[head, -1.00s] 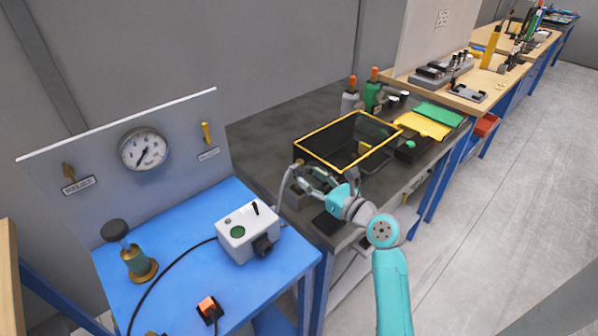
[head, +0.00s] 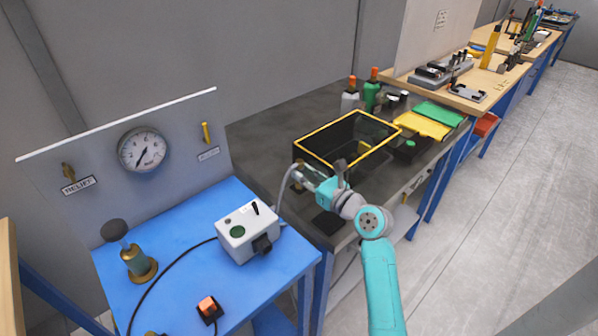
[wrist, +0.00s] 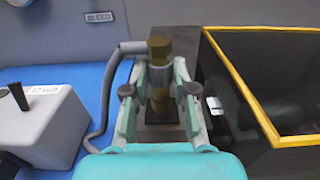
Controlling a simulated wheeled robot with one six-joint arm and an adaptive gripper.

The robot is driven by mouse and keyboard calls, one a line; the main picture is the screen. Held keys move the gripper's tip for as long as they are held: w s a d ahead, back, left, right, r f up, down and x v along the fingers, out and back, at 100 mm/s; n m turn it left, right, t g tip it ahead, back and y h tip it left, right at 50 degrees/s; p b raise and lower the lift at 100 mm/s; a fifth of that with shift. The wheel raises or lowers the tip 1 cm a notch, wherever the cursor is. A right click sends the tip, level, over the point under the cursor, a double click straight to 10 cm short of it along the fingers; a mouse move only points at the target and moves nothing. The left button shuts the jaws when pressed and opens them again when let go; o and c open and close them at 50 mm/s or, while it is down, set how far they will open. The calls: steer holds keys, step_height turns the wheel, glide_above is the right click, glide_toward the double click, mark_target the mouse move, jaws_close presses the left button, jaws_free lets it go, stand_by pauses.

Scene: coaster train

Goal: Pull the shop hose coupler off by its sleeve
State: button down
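My gripper (wrist: 160,78) is around the coupler, one teal finger on each side. The fingers look open, with narrow gaps beside the fitting; contact cannot be seen clearly. In the head view my gripper (head: 305,177) reaches left to the coupler, mostly hiding it.
A white control box (head: 247,232) stands on the blue bench (head: 185,285) left of the coupler. A yellow-rimmed dark bin (head: 322,150) stands close behind and right of it. A gauge panel (head: 105,150) rises at the back left. The floor (head: 500,190) at right is clear.

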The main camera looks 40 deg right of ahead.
steer(key=shift+r, duration=0.4)
stand_by(0.5)
steer(key=shift+r, duration=2.65)
